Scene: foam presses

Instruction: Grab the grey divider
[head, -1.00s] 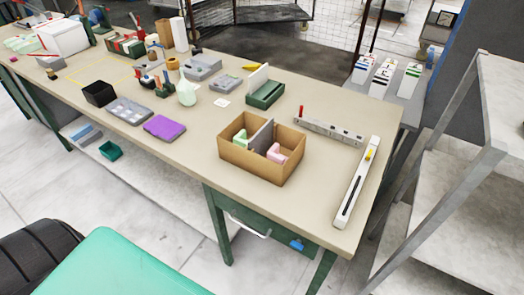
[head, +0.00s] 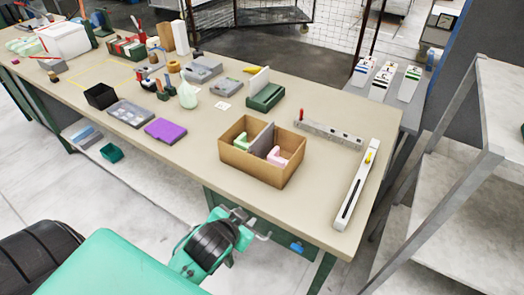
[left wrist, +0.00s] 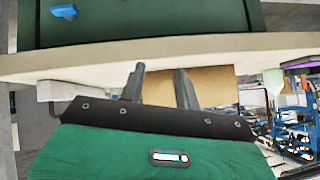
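The grey divider (head: 264,136) stands upright across the middle of an open cardboard box (head: 249,164) on the bench, with its lower part hidden. A green foam piece (head: 242,144) lies left of it and a pink foam piece (head: 277,157) right of it, both in the box. My left gripper (head: 247,219) is off the bench's front edge, nearer me than the box and empty. In the left wrist view its two fingers (left wrist: 160,70) are apart, with the box's brown wall (left wrist: 214,84) beyond them. My right gripper is not in view.
The bench edge (left wrist: 230,44) lies between my left gripper and the box. A green drawer with a blue piece (head: 297,246) is below it. A purple pad (head: 166,129) lies left of the box. A white rail (head: 357,187) and a grey bar (head: 330,134) lie right.

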